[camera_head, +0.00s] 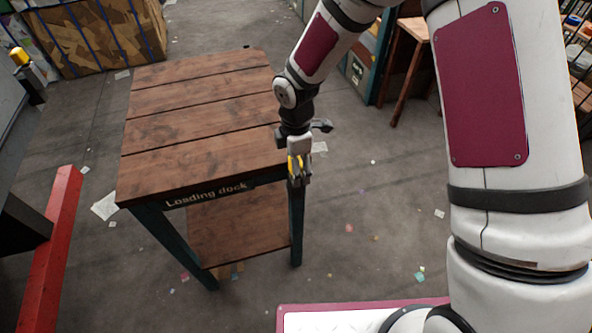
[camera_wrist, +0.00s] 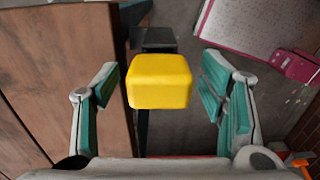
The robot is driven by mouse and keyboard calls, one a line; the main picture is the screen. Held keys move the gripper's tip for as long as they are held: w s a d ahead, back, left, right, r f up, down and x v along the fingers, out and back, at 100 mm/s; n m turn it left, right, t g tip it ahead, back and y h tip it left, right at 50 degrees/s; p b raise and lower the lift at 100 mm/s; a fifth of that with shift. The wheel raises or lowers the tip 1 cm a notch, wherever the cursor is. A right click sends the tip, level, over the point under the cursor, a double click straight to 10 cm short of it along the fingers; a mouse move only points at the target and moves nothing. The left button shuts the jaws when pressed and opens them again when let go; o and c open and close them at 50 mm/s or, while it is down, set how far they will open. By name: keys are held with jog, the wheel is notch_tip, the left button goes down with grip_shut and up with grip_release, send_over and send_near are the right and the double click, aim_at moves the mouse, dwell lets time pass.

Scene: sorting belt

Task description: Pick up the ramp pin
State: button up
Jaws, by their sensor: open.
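A yellow block-shaped head, which I take for the ramp pin, sits between my fingers in the wrist view (camera_wrist: 160,82). A dark grey piece shows behind it. My gripper (camera_wrist: 160,90) is open, with its teal-padded fingers on either side of the yellow head and a narrow gap on each side. In the head view my gripper (camera_head: 298,168) is at the right front corner of the wooden table, pointing down. Only slivers of yellow show there, mostly hidden by the fingers. The lower part of the pin is hidden.
The table (camera_head: 200,125), marked "Loading dock", has a lower shelf (camera_head: 238,225) and a bare top. A red bar (camera_head: 55,245) stands at the left. Another yellow-topped grey part (camera_head: 19,57) is at the far left. Open floor with paper scraps lies right of the table.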

jog(key=c, duration=1.5)
jog(key=shift+r, duration=0.1)
notch_tip(320, 180, up, 18)
jog(key=shift+f+b, duration=0.1)
jog(key=shift+b, duration=0.85)
